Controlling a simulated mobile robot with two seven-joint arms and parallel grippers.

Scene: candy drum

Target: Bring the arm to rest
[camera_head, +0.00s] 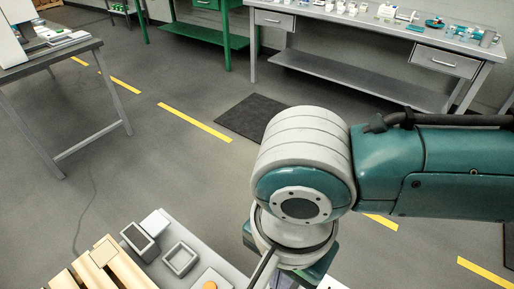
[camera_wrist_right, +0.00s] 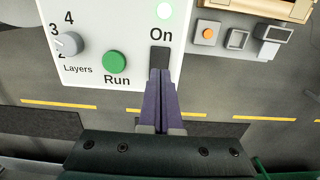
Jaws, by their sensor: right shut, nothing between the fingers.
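My right gripper (camera_wrist_right: 160,72) is shut and empty in the right wrist view, its purple fingers pressed together. Its fingertips lie over the lower part of the black On switch (camera_wrist_right: 160,54) on a white panel (camera_wrist_right: 120,25); I cannot tell whether they touch it. A lit green lamp (camera_wrist_right: 164,11) is above the switch. To the left are a green Run button (camera_wrist_right: 114,61) and a grey Layers knob (camera_wrist_right: 69,43). In the head view my right arm comes in from the right and hides its own gripper. My left gripper is in neither view.
Small grey open boxes (camera_head: 180,259) and wooden slats (camera_head: 118,264) are at the lower left of the head view. A grey table (camera_head: 58,53) stands at the left, a workbench with drawers (camera_head: 355,26) at the back. The floor between is open, with a dark mat (camera_head: 248,116).

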